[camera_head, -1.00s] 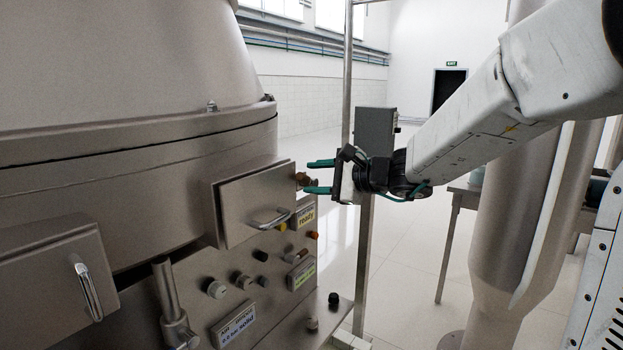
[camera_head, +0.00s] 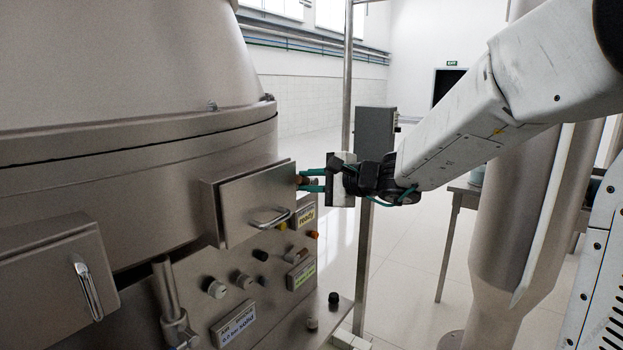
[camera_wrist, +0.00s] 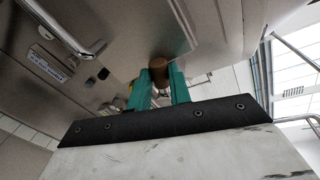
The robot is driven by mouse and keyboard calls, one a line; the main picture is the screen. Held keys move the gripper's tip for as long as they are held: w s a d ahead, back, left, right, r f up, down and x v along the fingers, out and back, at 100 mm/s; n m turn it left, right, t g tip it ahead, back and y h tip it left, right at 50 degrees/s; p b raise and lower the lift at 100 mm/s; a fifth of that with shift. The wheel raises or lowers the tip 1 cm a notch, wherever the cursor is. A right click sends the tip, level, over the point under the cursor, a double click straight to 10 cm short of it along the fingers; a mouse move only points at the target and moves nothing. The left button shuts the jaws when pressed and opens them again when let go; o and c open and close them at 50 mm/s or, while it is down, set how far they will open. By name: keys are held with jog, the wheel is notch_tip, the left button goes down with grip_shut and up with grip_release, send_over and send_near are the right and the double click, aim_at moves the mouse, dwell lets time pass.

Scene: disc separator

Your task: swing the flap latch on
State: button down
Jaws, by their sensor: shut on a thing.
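The flap (camera_head: 257,203) is a flat metal door with a bar handle (camera_head: 270,219) on the side of the separator. The flap latch is a small brown knob (camera_head: 303,181) at the flap's right edge. It also shows as a brown cylinder (camera_wrist: 158,69) in the wrist view. My gripper (camera_head: 313,180) reaches it from the right, its green fingers shut on the knob. In the wrist view the fingers (camera_wrist: 160,86) stand on either side of it. The latch's far side is hidden.
A second flap (camera_head: 55,277) with a handle is at the left. A grey box on a post (camera_head: 374,132) stands behind my gripper.

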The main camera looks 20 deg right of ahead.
jog(key=shift+s+a+f+n+h, duration=0.15)
jog(key=shift+f+n+h, duration=0.3)
jog(key=shift+n, duration=0.55)
jog(key=c, duration=1.3)
grip_release()
jog(key=v, duration=0.7)
jog(key=shift+s+d, duration=0.25)
jog(key=shift+s, duration=0.1)
jog(key=shift+f, duration=0.15)
